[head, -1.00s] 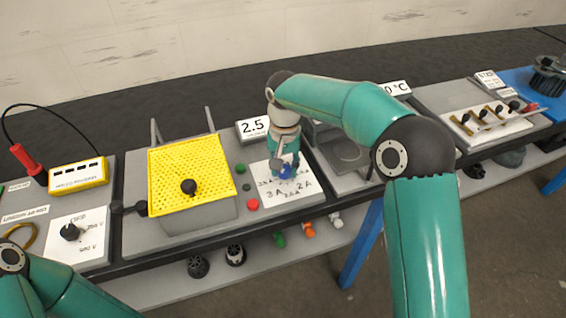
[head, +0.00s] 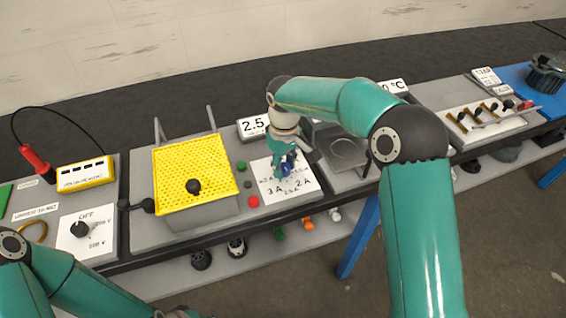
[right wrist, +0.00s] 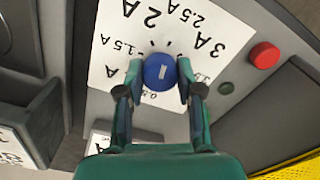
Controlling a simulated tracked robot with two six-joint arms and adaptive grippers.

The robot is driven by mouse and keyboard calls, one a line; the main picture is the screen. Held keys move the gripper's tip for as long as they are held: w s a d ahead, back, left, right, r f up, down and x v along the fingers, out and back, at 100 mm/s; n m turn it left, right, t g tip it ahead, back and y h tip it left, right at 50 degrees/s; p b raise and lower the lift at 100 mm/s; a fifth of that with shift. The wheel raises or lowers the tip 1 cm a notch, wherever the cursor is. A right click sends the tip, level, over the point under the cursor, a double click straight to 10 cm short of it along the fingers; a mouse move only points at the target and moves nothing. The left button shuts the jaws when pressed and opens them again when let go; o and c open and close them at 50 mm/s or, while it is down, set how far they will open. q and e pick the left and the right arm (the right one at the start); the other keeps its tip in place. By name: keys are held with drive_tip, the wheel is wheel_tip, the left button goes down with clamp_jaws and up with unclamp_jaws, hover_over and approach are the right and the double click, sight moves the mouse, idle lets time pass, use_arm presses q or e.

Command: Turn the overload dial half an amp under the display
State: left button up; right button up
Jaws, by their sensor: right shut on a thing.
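The overload dial is a round blue knob (right wrist: 160,72) with a short white mark, on a white plate (right wrist: 103,70) printed with amp values. In the right wrist view the mark lies nearly upright in the picture, roughly in line with the 2 A label; its exact reading is hard to tell. My right gripper (right wrist: 156,92) is shut on the knob, a finger on each side. In the head view the right gripper (head: 287,165) hides most of the dial. The display (head: 253,126) behind the plate reads 2.5.
A red button (head: 253,201) and green buttons (head: 241,166) sit just left of the dial plate. A yellow perforated guard (head: 196,165) stands further left. A grey recessed unit (head: 347,150) is close on the right.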

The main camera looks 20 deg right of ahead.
sight(284, 166)
drive_tip(key=n+p, duration=0.1)
drive_tip(key=n, duration=0.5)
drive_tip(key=shift+w+r, duration=0.15)
drive_tip(key=shift+n, duration=0.3)
drive_tip(key=o, duration=0.9)
drive_tip(key=shift+o, duration=1.3)
wheel_tip(284, 166, up, 12)
drive_tip(key=shift+f, duration=0.2)
